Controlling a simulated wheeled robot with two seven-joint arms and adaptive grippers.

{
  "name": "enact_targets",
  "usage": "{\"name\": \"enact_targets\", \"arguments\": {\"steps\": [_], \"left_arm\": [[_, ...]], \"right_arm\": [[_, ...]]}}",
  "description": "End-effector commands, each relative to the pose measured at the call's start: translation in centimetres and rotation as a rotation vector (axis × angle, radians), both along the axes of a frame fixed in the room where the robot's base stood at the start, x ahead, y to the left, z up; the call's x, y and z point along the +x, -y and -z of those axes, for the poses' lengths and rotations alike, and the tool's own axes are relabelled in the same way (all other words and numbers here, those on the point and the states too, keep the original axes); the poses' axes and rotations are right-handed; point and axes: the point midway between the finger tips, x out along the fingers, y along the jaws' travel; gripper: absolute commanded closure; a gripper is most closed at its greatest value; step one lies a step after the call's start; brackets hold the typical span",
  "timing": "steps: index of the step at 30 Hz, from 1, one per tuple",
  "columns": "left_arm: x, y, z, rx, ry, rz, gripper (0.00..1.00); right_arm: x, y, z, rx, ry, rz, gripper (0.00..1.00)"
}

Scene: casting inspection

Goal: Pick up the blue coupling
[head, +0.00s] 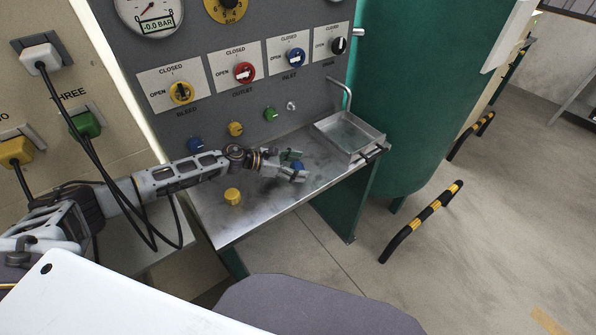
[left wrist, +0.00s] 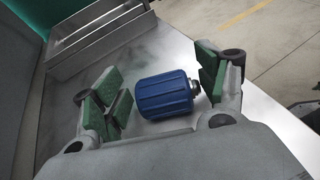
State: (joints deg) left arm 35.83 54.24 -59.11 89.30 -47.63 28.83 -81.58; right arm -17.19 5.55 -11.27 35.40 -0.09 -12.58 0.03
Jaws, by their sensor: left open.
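The blue coupling (left wrist: 163,95) is a ribbed blue cylinder with a metal end, lying on its side on the metal shelf (head: 262,202). In the left wrist view it lies between the two green-padded fingers of my left gripper (left wrist: 160,88), with a gap on the left side and its metal end close to the right finger. In the head view my left gripper (head: 292,165) is open over the shelf, and a bit of the blue coupling (head: 297,165) shows between the fingers. My right gripper is not in view.
A yellow coupling (head: 233,196) stands on the shelf nearer to me. Blue (head: 195,144), yellow (head: 236,128) and green (head: 270,114) fittings sit on the panel behind. A metal tray (head: 350,136) is at the shelf's right end. Striped rails (head: 425,220) stand on the floor.

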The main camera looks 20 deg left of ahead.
Motion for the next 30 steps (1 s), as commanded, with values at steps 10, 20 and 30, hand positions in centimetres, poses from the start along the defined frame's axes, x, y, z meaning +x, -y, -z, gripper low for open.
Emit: {"name": "enact_targets", "arguments": {"steps": [10, 20, 30], "left_arm": [[-0.03, -0.01, -0.01, 0.000, 0.000, 0.000, 0.42], [-0.02, -0.01, -0.02, 0.000, 0.000, 0.000, 0.77], [0.03, -0.01, -0.66, 0.000, 0.001, 0.000, 0.77]], "right_arm": [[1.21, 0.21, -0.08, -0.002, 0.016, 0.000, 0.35], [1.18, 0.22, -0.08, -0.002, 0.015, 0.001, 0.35], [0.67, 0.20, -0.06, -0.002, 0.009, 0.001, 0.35]]}}
